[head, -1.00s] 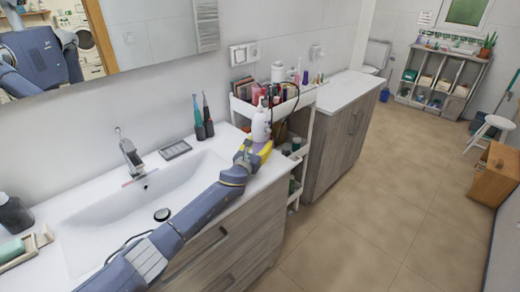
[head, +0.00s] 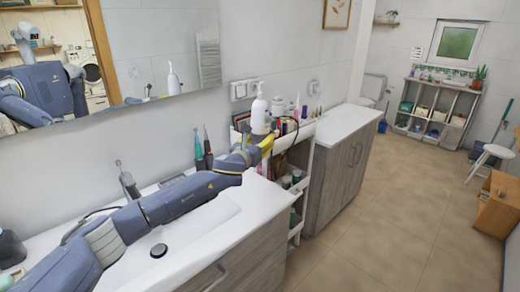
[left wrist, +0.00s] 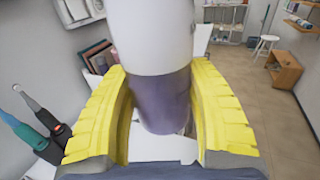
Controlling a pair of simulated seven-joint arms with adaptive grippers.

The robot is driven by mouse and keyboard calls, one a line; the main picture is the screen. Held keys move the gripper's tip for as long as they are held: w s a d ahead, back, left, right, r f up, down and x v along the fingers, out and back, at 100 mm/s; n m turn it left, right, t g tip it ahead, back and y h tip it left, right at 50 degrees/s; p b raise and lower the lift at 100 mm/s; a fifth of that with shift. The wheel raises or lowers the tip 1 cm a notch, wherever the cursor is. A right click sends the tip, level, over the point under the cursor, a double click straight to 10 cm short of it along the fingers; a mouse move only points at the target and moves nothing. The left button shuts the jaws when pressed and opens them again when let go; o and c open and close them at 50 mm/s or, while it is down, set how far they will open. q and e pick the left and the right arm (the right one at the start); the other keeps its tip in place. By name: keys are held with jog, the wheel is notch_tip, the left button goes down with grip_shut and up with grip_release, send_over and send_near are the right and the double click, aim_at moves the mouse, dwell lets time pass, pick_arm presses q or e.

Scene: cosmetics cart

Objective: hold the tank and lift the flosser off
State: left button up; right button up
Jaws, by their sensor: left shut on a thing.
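The white flosser (head: 259,112) stands upright with its nozzle at the top, above the left end of the cosmetics cart. In the left wrist view its white body (left wrist: 152,40) joins a purple-grey tank (left wrist: 160,105) below; the two are together. My left gripper (left wrist: 160,120) has its yellow fingers on both sides of the tank and is shut on it. In the head view this gripper (head: 262,144) partly hides the tank. My right gripper is in neither current view.
The white cart (head: 309,132) holds several cosmetics close behind the flosser. Two electric toothbrushes (head: 207,145) stand left of my gripper, by the wall. The sink (head: 205,225) lies below my arm. A white-topped cabinet (head: 345,122) is to the right.

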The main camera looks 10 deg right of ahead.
pick_arm(q)
jog(key=shift+r, duration=0.45)
jog(key=shift+f, duration=0.1)
jog(key=shift+f, duration=9.95)
pick_arm(e)
jog(key=o, duration=0.8)
jog(key=shift+c, duration=0.2)
